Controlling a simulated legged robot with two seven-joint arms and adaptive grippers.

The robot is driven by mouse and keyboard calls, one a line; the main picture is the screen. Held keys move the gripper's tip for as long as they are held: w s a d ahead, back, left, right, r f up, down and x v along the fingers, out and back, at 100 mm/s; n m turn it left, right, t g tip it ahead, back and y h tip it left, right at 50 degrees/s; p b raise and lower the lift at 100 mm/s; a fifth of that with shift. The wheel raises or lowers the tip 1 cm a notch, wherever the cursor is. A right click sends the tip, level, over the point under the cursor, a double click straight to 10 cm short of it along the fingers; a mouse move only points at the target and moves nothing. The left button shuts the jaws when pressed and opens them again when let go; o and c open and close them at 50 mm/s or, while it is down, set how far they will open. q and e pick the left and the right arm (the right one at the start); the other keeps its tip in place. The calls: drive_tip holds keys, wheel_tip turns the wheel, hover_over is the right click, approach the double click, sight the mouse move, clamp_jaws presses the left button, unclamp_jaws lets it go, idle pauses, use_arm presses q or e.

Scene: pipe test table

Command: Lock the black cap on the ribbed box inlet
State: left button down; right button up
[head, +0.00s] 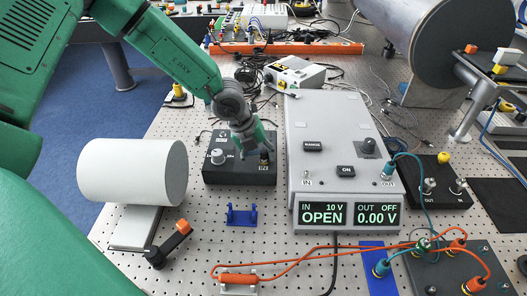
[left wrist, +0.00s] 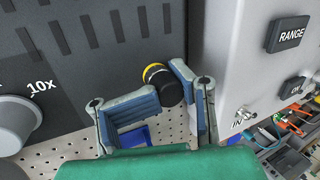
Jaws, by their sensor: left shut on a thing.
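The ribbed box is the black box (head: 238,170) left of the grey meter unit in the head view. Its slotted face and 10x dial (left wrist: 15,122) show in the left wrist view. My left gripper (head: 254,142) reaches down over its right part. In the left wrist view the blue-padded fingers of my left gripper (left wrist: 168,95) are shut on the black cap (left wrist: 168,90), which has a yellow band at its box end. The cap is at the box face; I cannot tell whether it is locked. The inlet is hidden behind it. My right gripper is not in view.
The grey meter unit (head: 335,130) stands close on the right, its display reading OPEN and 0.00 V. A blue bracket (head: 242,215) stands in front of the box. A white cylinder (head: 132,172) is at left. Orange cables (head: 330,250) lie at front right.

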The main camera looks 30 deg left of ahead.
use_arm(q)
drive_tip(key=m+p, duration=0.1)
drive_tip(key=p, duration=0.2)
drive_tip(key=shift+r+m+g, duration=0.15)
drive_tip(key=shift+m+g, duration=0.15)
drive_tip(key=shift+a+f+m+h, duration=0.1)
drive_tip(key=shift+f+m+h, duration=0.1)
drive_tip(key=shift+m+h, duration=0.15)
drive_tip(key=shift+m+g+b, duration=0.3)
drive_tip(key=shift+m+g, duration=0.1)
drive_tip(key=shift+m, duration=0.65)
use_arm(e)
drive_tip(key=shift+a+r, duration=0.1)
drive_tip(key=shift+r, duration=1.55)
use_arm(q)
drive_tip(key=shift+s+f, duration=0.1)
drive_tip(key=m+b, duration=0.1)
drive_tip(key=m+g, duration=0.1)
drive_tip(key=shift+f+m+h+b, duration=0.2)
drive_tip(key=shift+m+h+b, duration=0.05)
drive_tip(key=shift+m+b, duration=0.15)
drive_tip(key=shift+m+g+b, duration=0.35)
drive_tip(key=shift+m+g, duration=0.15)
drive_tip(key=shift+m, duration=0.5)
drive_tip(key=shift+r, duration=0.15)
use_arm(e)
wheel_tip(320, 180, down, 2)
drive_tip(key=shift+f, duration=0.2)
